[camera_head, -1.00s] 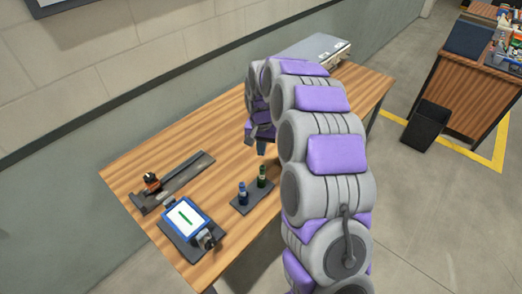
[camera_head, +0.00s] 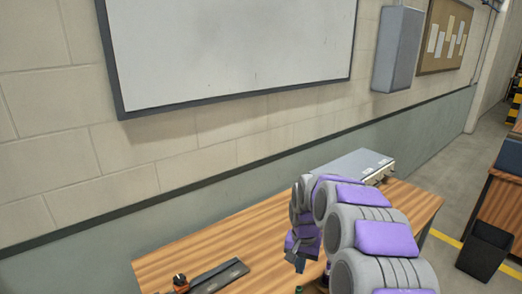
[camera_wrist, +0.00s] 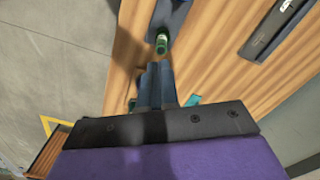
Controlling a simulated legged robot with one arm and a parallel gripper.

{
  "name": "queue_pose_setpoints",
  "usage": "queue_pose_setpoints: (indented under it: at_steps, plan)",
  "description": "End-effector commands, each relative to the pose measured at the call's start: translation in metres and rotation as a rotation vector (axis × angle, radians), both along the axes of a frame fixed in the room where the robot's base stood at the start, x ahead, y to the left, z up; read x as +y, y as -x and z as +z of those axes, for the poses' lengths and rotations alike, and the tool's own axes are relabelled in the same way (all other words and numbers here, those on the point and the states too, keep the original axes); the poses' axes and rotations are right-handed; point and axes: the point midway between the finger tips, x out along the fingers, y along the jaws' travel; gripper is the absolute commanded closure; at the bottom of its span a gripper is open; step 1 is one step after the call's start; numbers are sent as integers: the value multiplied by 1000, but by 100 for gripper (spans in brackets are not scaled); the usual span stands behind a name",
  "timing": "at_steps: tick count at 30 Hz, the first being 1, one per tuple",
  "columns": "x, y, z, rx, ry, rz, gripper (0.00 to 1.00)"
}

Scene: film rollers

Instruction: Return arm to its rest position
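My arm, grey with purple pads, reaches over the wooden table (camera_head: 240,232) in the head view. My gripper (camera_head: 299,262) hangs above the table near its front edge. In the wrist view my gripper's two blue-grey fingers (camera_wrist: 157,85) lie close together with nothing visible between them. A green-topped bottle (camera_wrist: 162,43) stands on a dark holder (camera_wrist: 178,18) just beyond the fingertips, apart from them. Small teal pieces beside the fingers are too unclear to name.
A dark rail (camera_head: 220,277) with an orange and black item (camera_head: 180,283) lies at left on the table. A grey case (camera_head: 352,168) sits at the far end. A wall with a whiteboard (camera_head: 230,50) stands behind. A black bin (camera_head: 484,250) is on the floor at right.

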Motion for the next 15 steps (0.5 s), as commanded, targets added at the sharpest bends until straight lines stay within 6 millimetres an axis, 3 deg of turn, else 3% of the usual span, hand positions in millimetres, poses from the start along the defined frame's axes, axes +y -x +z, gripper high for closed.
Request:
queue_pose_setpoints:
  at_steps: [6,15]
  plan:
    - [7,64,45,15,-16,98,100]
    - [9,166,82,56,-20,220,100]
